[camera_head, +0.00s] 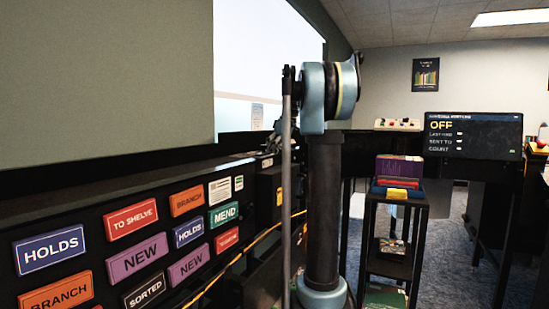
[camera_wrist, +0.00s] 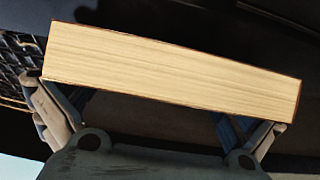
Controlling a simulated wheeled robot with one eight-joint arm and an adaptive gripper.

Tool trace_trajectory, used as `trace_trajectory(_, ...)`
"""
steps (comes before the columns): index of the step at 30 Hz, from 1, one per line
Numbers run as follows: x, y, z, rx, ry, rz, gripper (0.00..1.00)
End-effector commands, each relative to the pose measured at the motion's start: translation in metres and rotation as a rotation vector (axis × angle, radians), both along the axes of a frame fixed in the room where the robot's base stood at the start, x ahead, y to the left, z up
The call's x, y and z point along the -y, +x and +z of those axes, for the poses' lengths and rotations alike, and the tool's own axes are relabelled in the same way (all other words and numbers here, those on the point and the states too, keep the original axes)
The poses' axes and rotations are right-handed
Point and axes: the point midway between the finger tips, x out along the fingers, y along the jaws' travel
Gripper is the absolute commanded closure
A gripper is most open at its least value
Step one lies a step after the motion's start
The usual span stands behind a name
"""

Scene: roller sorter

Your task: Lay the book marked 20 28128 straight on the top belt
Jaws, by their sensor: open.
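A thick book (camera_wrist: 170,70) fills the upper middle of the wrist view, its cream page edge facing the camera and tilted down to the right. Its marking is hidden, so I cannot tell whether it is 20 28128. My gripper (camera_wrist: 150,118) is open, with one finger towards each end of the book. The fingertips are hidden behind the book, and I cannot tell whether they touch it. In the head view my arm stands in the middle, and I cannot make out the gripper. I cannot clearly identify the top belt in either view.
A black shelf cart (camera_head: 394,219) holds a purple book (camera_head: 399,168) above other stacked items. A screen (camera_head: 473,136) behind it reads OFF. A dark panel with coloured labels such as HOLDS (camera_head: 49,249) runs along the left. Carpet shows at right.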

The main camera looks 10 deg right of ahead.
Motion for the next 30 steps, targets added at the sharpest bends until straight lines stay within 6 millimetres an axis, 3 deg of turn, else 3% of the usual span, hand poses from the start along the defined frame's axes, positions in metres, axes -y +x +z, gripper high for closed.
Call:
trace_trajectory(5, 0.000, 0.000, 0.000, 0.000, 0.000, 0.000, 0.00)
trace_trajectory(10, 0.000, 0.000, 0.000, 0.000, 0.000, 0.000, 0.34)
trace_trajectory(14, 0.000, 0.000, 0.000, 0.000, 0.000, 0.000, 0.42)
trace_trajectory(23, 0.000, 0.000, 0.004, 0.000, 0.000, 0.000, 0.43)
trace_trajectory(30, 0.000, 0.000, 0.033, 0.000, 0.000, 0.000, 0.43)
